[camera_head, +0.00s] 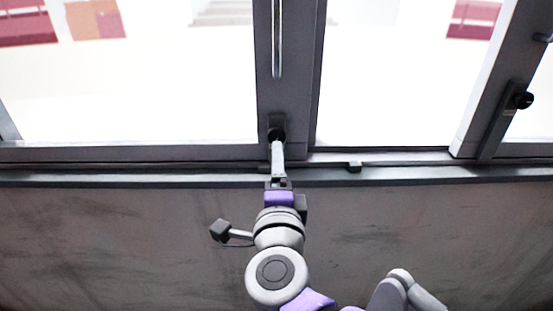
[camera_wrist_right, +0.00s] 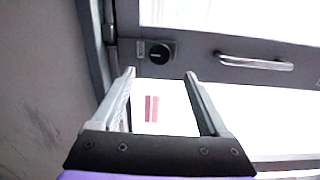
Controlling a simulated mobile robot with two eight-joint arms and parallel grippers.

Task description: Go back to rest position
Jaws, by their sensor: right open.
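My right gripper (camera_head: 277,150) reaches up over the sill in the middle of the head view. Its tips are close to a round black knob (camera_head: 277,134) low on the grey door or window frame post. In the right wrist view the gripper (camera_wrist_right: 160,74) is open, with nothing between its two fingers. The black knob (camera_wrist_right: 159,53) shows just beyond the fingertips, in line with the gap between them. I cannot tell how far apart they are in depth. My left gripper is not in view.
A long metal handle (camera_head: 276,40) runs up the post. It also shows in the right wrist view (camera_wrist_right: 254,62). A second frame post with a black latch (camera_head: 523,99) stands at the right. A dark sill (camera_head: 120,180) and stained grey wall (camera_head: 110,235) lie below the glass.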

